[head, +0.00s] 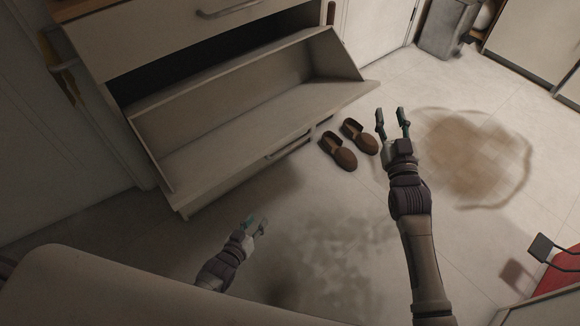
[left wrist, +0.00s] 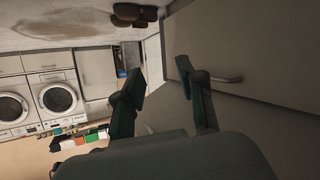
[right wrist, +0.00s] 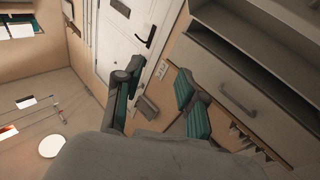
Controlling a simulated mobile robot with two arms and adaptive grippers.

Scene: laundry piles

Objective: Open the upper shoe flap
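In the head view a light shoe cabinet has a closed front with a bar handle (head: 228,9) at its top. Below that front, a shoe flap (head: 240,135) stands tilted out, its empty inside showing. Another bar handle (head: 288,146) shows under its front edge. My left gripper (head: 258,225) is open and empty, low in front of the cabinet and apart from it. The left wrist view shows a panel with a handle (left wrist: 226,79) beyond the fingers. My right gripper (head: 392,112) is open and empty, right of the flap. A handled front (right wrist: 236,103) shows in the right wrist view.
Brown shoes (head: 338,152) stand on the floor between the flap and my right gripper. A brown stain (head: 470,150) lies on the floor to the right. A grey bin (head: 448,28) stands at the back. A red object (head: 560,275) is at the lower right. The floor in front is mostly clear.

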